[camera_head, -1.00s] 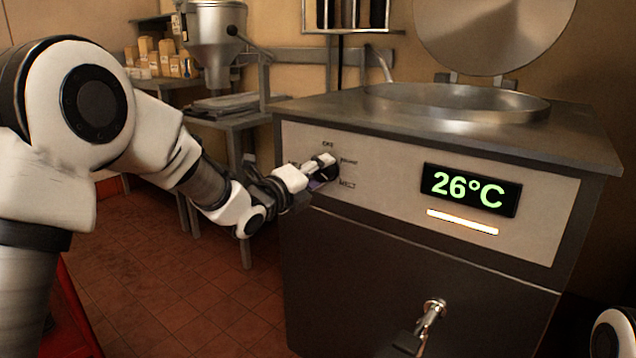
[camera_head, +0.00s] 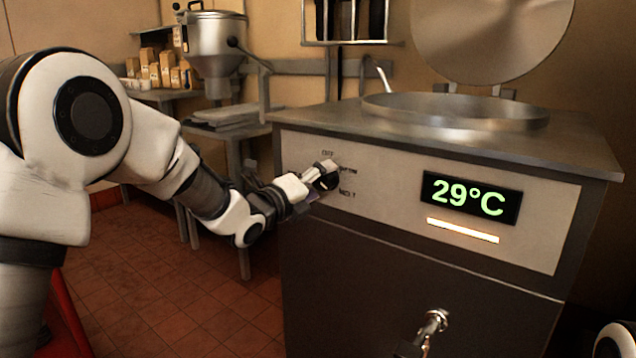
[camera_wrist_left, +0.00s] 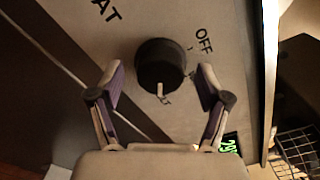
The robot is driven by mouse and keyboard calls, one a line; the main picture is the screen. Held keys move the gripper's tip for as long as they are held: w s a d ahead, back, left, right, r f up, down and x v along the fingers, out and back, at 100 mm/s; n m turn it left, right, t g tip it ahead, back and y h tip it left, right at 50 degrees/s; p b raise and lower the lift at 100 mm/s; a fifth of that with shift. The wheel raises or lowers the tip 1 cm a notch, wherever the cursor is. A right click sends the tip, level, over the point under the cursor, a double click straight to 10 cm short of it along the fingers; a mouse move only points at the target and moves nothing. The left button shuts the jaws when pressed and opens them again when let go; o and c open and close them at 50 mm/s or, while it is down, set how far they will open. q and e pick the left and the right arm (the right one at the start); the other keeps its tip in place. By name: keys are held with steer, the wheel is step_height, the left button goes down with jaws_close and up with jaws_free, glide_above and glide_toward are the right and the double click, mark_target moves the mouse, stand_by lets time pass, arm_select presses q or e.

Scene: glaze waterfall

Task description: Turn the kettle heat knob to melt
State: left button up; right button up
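The dark round heat knob (camera_wrist_left: 161,66) sits on the kettle's pale control panel (camera_head: 385,190). In the left wrist view its pale pointer mark points to the bottom of the picture, away from the OFF label. My left gripper (camera_wrist_left: 161,74) is open, one finger on each side of the knob, with gaps visible. In the head view my left gripper (camera_head: 318,174) is at the knob (camera_head: 329,182) and partly covers it. A MELT label, hard to read, is right of and below the knob. The display (camera_head: 470,198) reads 29°C. My right gripper is out of view.
The kettle's open bowl (camera_head: 455,110) and raised round lid (camera_head: 490,40) are above the panel. A metal tap (camera_head: 433,322) sticks out from the lower front. A side table with a metal tray stack (camera_head: 222,116) stands left. Floor is clear left of the kettle.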

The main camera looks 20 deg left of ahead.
arm_select(q)
steer(key=v, duration=1.2)
